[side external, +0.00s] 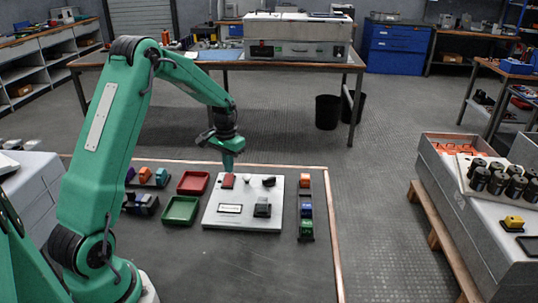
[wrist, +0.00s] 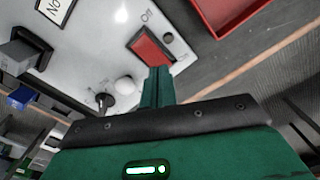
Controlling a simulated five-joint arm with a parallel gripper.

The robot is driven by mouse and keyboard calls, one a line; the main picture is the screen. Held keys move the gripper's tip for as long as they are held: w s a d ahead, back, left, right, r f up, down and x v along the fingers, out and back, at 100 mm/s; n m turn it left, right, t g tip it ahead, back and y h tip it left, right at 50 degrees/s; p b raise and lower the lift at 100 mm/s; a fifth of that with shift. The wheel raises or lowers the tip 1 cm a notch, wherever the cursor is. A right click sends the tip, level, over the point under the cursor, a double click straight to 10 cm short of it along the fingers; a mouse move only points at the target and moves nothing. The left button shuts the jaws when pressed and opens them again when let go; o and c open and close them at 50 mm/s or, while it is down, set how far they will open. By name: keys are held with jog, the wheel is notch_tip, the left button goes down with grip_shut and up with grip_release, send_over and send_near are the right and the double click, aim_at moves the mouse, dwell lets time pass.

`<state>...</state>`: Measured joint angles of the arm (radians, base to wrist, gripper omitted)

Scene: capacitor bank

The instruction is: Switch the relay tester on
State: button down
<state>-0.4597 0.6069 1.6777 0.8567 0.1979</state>
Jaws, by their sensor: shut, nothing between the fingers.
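The relay tester appears to be the pale panel (side external: 246,218) lying on the bench, with a red rocker switch (side external: 228,181) near its far left corner. In the wrist view the red rocker (wrist: 150,47) sits in a dark frame, with a small "Off" mark beside its upper end. My gripper (side external: 228,168) points down just above the rocker, its fingers shut and empty. In the wrist view the fingertips (wrist: 157,72) overlap the rocker's lower end. I cannot tell whether they touch it, or which way the rocker is tilted.
The panel also carries a white knob (wrist: 125,85), a dark toggle (wrist: 103,101), a black block (side external: 262,208) and a label plate (side external: 230,208). Red (side external: 193,183) and green (side external: 181,210) trays stand to the left. Coloured blocks (side external: 306,209) line the right. The bench front is clear.

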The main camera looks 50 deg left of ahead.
aim_at(230, 177)
jog(key=shift+f, duration=1.05)
dwell(0.9)
jog(key=shift+r, duration=3.6)
jog(key=s+d+r+m+t, duration=0.1)
jog(key=s+d+r, duration=0.3)
jog(key=d+r, duration=0.3)
jog(key=s+d+r+t, duration=0.2)
jog(key=s+d+r, duration=0.2)
jog(key=d+r, duration=0.2)
jog(key=s+d+r+m+t, duration=0.1)
jog(key=s+d+m+t, duration=0.1)
jog(key=s+d, duration=0.7)
jog(key=s, duration=0.5)
jog(key=shift+r+t, duration=0.3)
jog(key=shift+r, duration=0.05)
